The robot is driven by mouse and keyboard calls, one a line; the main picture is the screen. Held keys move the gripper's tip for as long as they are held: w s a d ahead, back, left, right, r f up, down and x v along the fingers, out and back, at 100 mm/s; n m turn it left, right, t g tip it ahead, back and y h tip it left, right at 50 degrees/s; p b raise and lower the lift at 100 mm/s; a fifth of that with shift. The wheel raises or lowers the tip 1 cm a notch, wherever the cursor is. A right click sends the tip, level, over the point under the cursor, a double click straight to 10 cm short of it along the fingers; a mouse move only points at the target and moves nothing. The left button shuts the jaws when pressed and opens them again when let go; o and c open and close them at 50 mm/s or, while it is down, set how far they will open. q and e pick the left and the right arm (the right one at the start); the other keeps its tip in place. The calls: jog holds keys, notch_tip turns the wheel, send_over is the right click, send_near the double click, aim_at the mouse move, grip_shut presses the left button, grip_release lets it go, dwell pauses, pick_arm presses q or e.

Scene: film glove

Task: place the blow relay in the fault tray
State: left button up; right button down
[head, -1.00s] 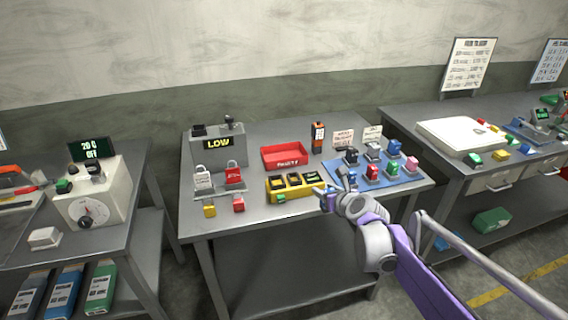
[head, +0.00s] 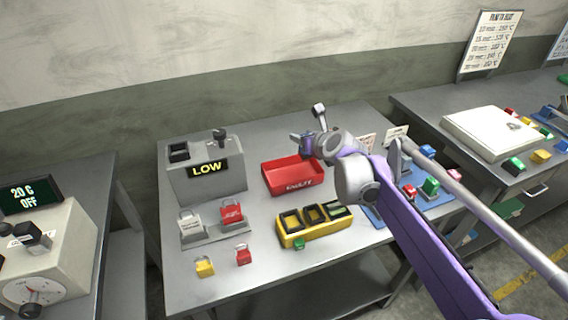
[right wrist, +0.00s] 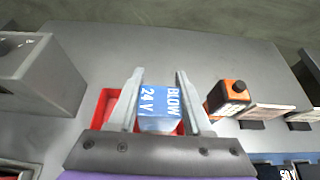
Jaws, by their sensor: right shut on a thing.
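The blow relay (right wrist: 160,108) is a blue block with "BLOW 24 V" on its face. My right gripper (right wrist: 159,82) is shut on it, one finger at each side, in the right wrist view. In the head view the relay (head: 307,146) is small and partly covered by my right gripper (head: 311,131). It is held up near the right back corner of the fault tray. The fault tray (head: 268,181) is a shallow red open box that looks empty. In the right wrist view its red rim (right wrist: 101,108) shows behind and around the relay. My left gripper is not in view.
A yellow slotted holder (head: 290,241) stands in front of the tray. A grey box reading LOW (head: 172,183) is left of it. An orange and black device (right wrist: 228,98) stands right of the tray. My right arm covers part of the blue mat (head: 372,217) with several relays.

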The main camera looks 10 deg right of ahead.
notch_tip(320, 180, down, 6)
jog(key=shift+s+r+b, duration=0.1)
jog(key=shift+r+b, duration=0.1)
jog(key=shift+b, duration=0.1)
jog(key=shift+f, duration=2.1)
jog(key=shift+f+b, duration=0.2)
jog(key=shift+b, duration=0.1)
jog(key=shift+c, duration=1.7)
grip_release()
jog(key=shift+r, duration=0.15)
jog(key=shift+s+r, duration=0.1)
jog(key=shift+r, duration=0.1)
jog(key=p+v, duration=0.1)
jog(key=v, duration=1)
jog(key=shift+s, duration=0.3)
